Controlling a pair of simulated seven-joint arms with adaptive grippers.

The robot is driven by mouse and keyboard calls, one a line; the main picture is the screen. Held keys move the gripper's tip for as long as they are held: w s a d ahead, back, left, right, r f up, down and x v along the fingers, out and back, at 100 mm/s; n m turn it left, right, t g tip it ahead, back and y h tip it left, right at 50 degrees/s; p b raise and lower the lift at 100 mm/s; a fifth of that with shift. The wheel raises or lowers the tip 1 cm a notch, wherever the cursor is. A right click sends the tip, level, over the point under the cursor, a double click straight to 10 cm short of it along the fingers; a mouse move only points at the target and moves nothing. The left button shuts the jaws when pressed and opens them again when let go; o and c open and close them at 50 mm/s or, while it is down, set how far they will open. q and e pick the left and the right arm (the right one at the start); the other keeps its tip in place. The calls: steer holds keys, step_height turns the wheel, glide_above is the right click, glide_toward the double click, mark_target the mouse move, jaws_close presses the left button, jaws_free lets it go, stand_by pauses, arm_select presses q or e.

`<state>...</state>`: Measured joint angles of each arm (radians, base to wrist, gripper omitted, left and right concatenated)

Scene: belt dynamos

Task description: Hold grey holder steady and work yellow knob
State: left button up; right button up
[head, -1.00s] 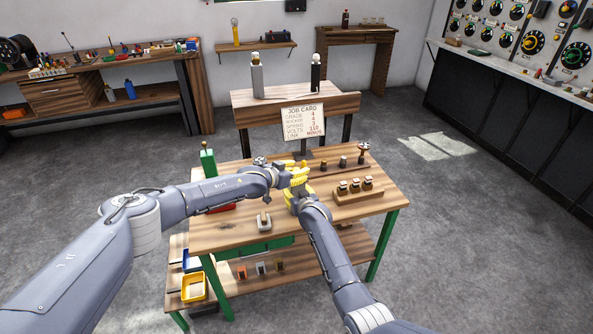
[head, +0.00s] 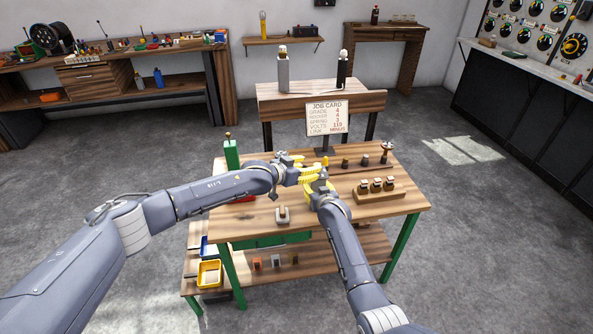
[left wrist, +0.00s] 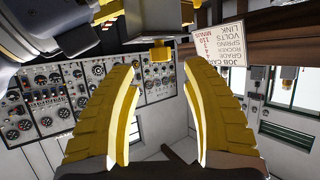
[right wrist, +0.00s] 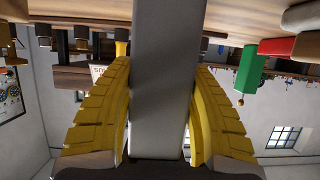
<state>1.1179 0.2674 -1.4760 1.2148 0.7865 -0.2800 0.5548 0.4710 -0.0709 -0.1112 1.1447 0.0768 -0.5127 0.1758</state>
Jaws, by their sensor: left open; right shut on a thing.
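My right gripper (right wrist: 160,140) is shut on the grey holder (right wrist: 162,80), a wide grey bar running up between its yellow fingers in the right wrist view. In the head view the right gripper (head: 318,187) is over the bench and the holder is mostly hidden. My left gripper (left wrist: 166,85) is open and empty, its two yellow fingers spread apart. A small yellow block, likely the yellow knob (left wrist: 160,53), shows beyond its fingertips, under a grey body (left wrist: 147,20). In the head view the left gripper (head: 308,174) is close beside the right one.
On the wooden bench (head: 245,222) are a grey forked piece (head: 282,216), a block with several fittings (head: 378,189), a green post (head: 232,154) and a small yellow part (head: 325,162). A job card (head: 327,118) stands behind.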

mark_target(316, 165)
arm_select(q)
steer(key=shift+v, duration=2.95)
steer(key=shift+s+d+t+y, duration=0.1)
steer(key=shift+s+t+y, duration=0.1)
steer(key=shift+t+y, duration=0.1)
steer(key=shift+n, duration=0.3)
steer(key=shift+x, duration=5.95)
steer(key=shift+d, duration=0.1)
steer(key=shift+c, duration=0.3)
jaws_close()
